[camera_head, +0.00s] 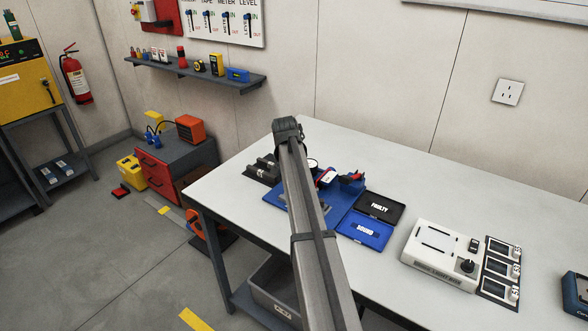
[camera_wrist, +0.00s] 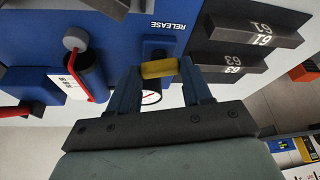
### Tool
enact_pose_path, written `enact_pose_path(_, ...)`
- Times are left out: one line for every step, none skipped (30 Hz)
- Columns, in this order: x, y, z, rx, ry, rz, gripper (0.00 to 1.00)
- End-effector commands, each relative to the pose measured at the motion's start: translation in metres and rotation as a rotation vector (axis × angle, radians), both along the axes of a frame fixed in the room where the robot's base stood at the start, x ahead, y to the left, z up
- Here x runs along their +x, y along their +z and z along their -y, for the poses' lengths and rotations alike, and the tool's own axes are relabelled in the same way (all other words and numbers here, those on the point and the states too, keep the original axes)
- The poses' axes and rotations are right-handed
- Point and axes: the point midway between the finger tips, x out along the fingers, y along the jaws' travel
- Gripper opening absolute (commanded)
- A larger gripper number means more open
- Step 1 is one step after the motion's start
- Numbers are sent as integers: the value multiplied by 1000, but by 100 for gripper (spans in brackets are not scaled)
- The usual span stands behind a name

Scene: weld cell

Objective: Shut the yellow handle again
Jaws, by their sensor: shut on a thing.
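The yellow handle (camera_wrist: 160,67) shows in the wrist view as a short yellow bar near the RELEASE label on a blue base (camera_wrist: 120,22). My gripper (camera_wrist: 161,72) has one blue finger at each end of the bar and is shut on it. A round gauge (camera_wrist: 151,97) with a white face shows partly behind the fingers. In the head view my arm covers the handle and the gripper, and the blue base (camera_head: 274,195) shows on both sides of the arm.
A red lever (camera_wrist: 83,68) with a grey knob stands left of the gripper in the wrist view. Dark blocks (camera_wrist: 245,32) marked with numbers are at right. FAULTY (camera_head: 379,207) and SOUND (camera_head: 364,231) trays and a white test box (camera_head: 440,255) stand right on the table (camera_head: 345,152).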

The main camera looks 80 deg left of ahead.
Motion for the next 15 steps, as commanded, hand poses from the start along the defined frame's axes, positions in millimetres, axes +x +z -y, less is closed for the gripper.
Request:
enact_pose_path(-1,1,-1,1,-38,1,18)
enact_pose_path(-1,0,-1,1,-61,1,18)
enact_pose_path(-2,0,-2,0,-91,0,18)
enact_pose_path(-2,0,-2,-1,-113,-1,18)
enact_pose_path(-2,0,-2,0,-132,0,18)
enact_pose_path(-2,0,-2,0,-158,0,18)
enact_pose_path(-2,0,-2,0,-176,-1,18)
enact_pose_path(-2,0,-2,0,-192,-1,18)
enact_pose_path(-2,0,-2,0,-214,0,18)
enact_pose_path(-2,0,-2,0,-230,0,18)
enact_pose_path(-2,0,-2,-1,-243,0,18)
enact_pose_path(-2,0,-2,-1,-259,-1,18)
enact_pose_path(-2,0,-2,0,-269,-2,18)
enact_pose_path(-2,0,-2,0,-279,-1,18)
enact_pose_path(-2,0,-2,0,-291,-2,18)
